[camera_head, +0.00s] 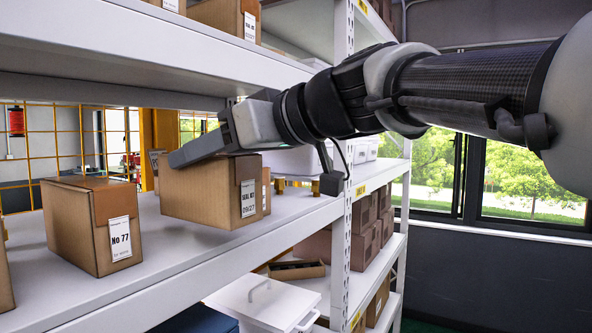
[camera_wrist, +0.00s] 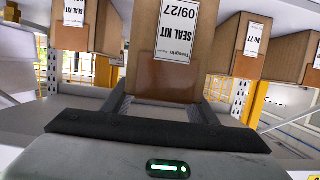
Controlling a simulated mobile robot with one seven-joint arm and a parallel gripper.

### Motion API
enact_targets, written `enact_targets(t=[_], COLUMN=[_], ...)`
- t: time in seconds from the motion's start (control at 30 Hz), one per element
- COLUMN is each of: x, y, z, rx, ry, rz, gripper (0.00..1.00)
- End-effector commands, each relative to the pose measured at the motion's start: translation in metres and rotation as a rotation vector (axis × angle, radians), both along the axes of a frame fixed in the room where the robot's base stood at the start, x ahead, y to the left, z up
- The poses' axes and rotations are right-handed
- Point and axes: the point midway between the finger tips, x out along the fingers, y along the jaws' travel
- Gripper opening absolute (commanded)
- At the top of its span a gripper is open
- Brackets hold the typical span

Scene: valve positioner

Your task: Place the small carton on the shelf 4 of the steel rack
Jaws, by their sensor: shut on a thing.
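My gripper (camera_head: 197,150) reaches in from the right, over a shelf (camera_head: 190,262) of the white steel rack (camera_head: 345,200). It is shut on the small brown carton (camera_head: 200,192), whose white label reads SEAL KIT 09/27. The carton is upright, at or just above the shelf board; I cannot tell whether it touches. In the wrist view, the same carton (camera_wrist: 150,58) appears upside down between the two fingers of my gripper (camera_wrist: 160,104). The shelf's number is not readable.
A carton marked No 77 (camera_head: 82,228) stands to the left on the same shelf, with a gap between. Brass-coloured fittings (camera_head: 310,184) and white bins (camera_head: 300,160) are to the right. The upper shelf (camera_head: 150,45) hangs close above my gripper. A white lidded box (camera_head: 262,302) sits below.

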Motion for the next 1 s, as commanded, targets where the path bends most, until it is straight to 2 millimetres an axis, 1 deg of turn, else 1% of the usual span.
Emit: enact_targets(t=[0.03, 0.2, 0.33, 0.47, 0.6, 0.7, 0.97, 1.0], x=[0.007, 0.026, 0.035, 0.039, 0.039, 0.039, 0.039, 0.039], y=[0.013, 0.051, 0.069, 0.075, 0.075, 0.075, 0.075, 0.075], z=[0.003, 0.003, 0.002, -0.001, -0.021, -0.032, -0.035, -0.036], rx=[0.0, 0.001, 0.0, 0.001, -0.001, -0.001, 0.0, -0.001], ry=[0.002, 0.002, 0.0, 0.0, 0.002, 0.0, -0.002, 0.0], rz=[0.003, 0.003, 0.002, 0.0, -0.002, -0.001, -0.001, 0.0], gripper=[0.15, 0.15, 0.15, 0.15, 0.15, 0.15, 0.15, 0.6])
